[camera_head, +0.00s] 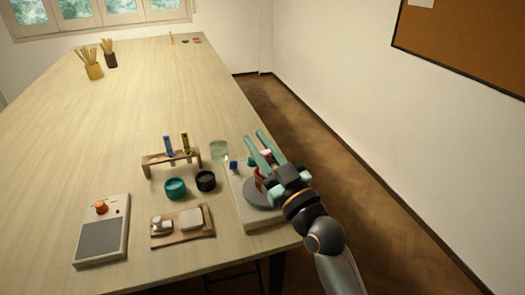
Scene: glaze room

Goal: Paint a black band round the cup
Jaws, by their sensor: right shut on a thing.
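My right gripper (256,137) reaches in from the lower right over the banding wheel, its two teal fingers pointing up and left. A small pink-red thing (266,154) shows between the fingers, and the gripper is shut on it; I cannot tell what it is. A reddish cup (258,184) seems to stand on the grey turntable (261,207), mostly hidden by my gripper. A black pot (206,181) and a teal pot (175,188) stand left of the wheel. My left gripper is out of view.
A wooden rack (158,161) holds blue- and yellow-marked brushes. A glass of water (219,151) stands near it. A board with a pale block (191,218) and a scale-like device (103,238) lie in front. The table's right edge is close. The table's middle is clear.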

